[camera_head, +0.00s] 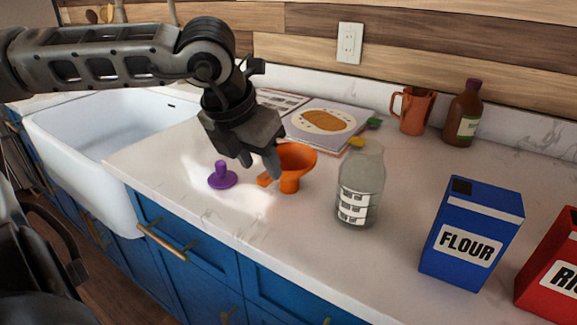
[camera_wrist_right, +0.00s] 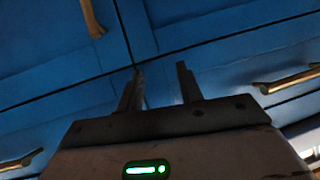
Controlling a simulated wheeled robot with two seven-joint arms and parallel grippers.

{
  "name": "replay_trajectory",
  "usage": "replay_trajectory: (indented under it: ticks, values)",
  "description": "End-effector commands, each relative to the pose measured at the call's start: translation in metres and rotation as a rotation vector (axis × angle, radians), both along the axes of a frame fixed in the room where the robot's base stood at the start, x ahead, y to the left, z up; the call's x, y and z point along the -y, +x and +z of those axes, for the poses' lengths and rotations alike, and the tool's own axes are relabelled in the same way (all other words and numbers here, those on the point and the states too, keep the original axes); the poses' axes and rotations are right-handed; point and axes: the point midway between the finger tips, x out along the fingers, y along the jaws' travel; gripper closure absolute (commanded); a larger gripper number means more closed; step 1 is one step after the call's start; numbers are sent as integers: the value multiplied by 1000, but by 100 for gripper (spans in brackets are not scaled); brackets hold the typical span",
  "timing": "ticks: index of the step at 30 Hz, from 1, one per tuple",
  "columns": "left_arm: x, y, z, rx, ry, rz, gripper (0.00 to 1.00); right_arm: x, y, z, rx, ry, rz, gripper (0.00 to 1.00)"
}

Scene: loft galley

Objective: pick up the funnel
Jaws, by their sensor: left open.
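An orange funnel (camera_head: 292,170) stands on the pale counter, wide mouth up, with a small tab at its left side. My left gripper (camera_head: 259,167) is open, its fingers pointing down just left of the funnel's bowl. One finger overlaps the bowl's left edge in the head view, and I cannot tell whether they touch. My right gripper (camera_wrist_right: 160,88) shows in the right wrist view with its fingers apart and nothing between them, in front of blue cabinet fronts.
A purple stopper-like object (camera_head: 222,178) stands left of the funnel. A glass bottle (camera_head: 359,185) stands to its right, with a blue flour box (camera_head: 470,235) beyond. Behind are an open book (camera_head: 325,122), a copper mug (camera_head: 415,110) and a brown bottle (camera_head: 463,118). A white sink (camera_head: 85,150) is at left.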

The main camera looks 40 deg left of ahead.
Motion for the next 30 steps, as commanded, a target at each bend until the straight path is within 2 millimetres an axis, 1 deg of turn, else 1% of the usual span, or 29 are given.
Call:
replay_trajectory:
  ticks: [2, 8, 13, 19, 22, 28, 29, 30]
  values:
    - [0, 2, -7, -3, 1, -1, 56, 0, 0, 0, 0, -1, 1, 64]
    - [-1, 8, -15, -3, 1, -1, 56, 0, 0, 2, 1, -2, 2, 64]
    - [-2, 19, -32, -6, 2, 0, 56, 1, 0, 4, -2, -9, 2, 64]
    - [-2, 28, -52, -4, 0, -1, 56, 2, -1, 0, -6, -15, 4, 64]
    - [-2, 30, -55, -1, -1, -1, 56, 2, -1, 1, -5, -14, 3, 64]
    - [-2, 30, -55, 0, -1, -1, 56, 1, 0, 1, -3, -13, 4, 64]
    - [-2, 30, -55, 0, -1, -1, 59, 1, 0, 1, -3, -13, 4, 64]
    - [-2, 30, -55, 0, -1, -2, 70, 1, 0, 1, -3, -13, 4, 64]
